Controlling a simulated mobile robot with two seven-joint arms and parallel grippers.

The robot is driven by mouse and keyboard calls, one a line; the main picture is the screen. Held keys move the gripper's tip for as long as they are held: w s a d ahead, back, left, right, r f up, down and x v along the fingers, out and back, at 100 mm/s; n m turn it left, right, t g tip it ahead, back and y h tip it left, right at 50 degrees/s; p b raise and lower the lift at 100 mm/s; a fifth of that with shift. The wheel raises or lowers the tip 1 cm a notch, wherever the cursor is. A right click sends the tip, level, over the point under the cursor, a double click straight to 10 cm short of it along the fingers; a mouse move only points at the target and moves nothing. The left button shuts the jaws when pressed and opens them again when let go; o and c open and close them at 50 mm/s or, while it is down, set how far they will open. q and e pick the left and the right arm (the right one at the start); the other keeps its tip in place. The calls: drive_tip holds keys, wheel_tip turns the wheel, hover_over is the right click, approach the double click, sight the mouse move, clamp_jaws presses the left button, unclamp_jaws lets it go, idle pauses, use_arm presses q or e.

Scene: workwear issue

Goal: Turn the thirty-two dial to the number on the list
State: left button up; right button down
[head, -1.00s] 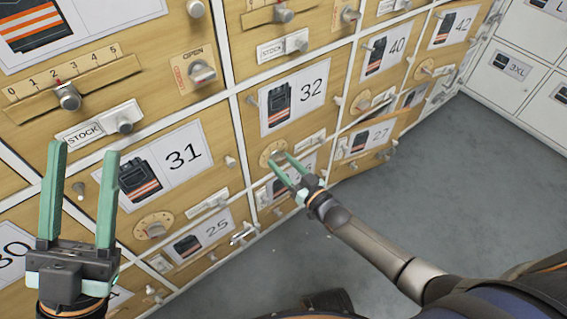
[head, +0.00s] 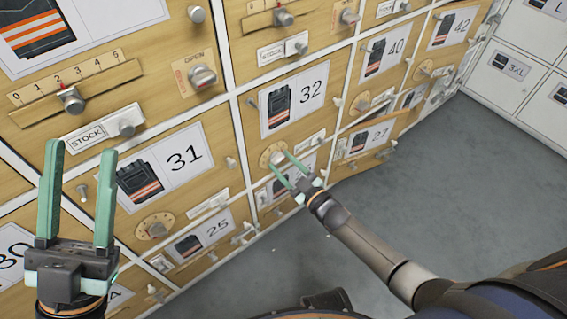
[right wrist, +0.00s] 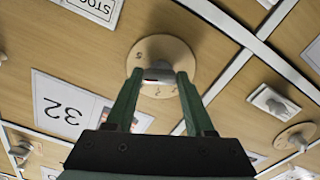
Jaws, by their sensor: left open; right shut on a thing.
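The thirty-two dial (head: 265,154) is a round wooden plate with a grey knob, below the card marked 32 (head: 294,97). My right gripper (head: 279,159) is at this dial, its green fingers on the knob. In the right wrist view the fingers are shut on the dial's knob (right wrist: 158,73), in front of the round plate (right wrist: 188,62). Some numerals show on the plate, but the fingers hide part of it, and I cannot read the setting. My left gripper (head: 79,170) is open and empty at the left, in front of the cabinet. No list is recognisable.
Another dial (head: 154,229) sits below the card marked 31 (head: 160,172). A slider (head: 71,99) on a 0–5 scale and an OPEN knob (head: 202,76) are above it. Drawer 27 (head: 370,138) stands out at the right. Grey floor (head: 440,190) is clear.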

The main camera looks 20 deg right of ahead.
drive_tip(key=shift+n, duration=0.6)
use_arm(q)
drive_tip(key=shift+r, duration=0.1)
use_arm(e)
drive_tip(key=shift+c, duration=1.3)
unclamp_jaws()
use_arm(q)
drive_tip(key=shift+m, duration=0.5)
drive_tip(key=r+p, duration=0.4)
drive_tip(key=shift+a, duration=0.25)
use_arm(e)
drive_tip(key=v, duration=1.2)
drive_tip(key=shift+s, duration=0.25)
use_arm(q)
drive_tip(key=shift+d, duration=0.1)
use_arm(e)
drive_tip(key=shift+d+r, duration=0.1)
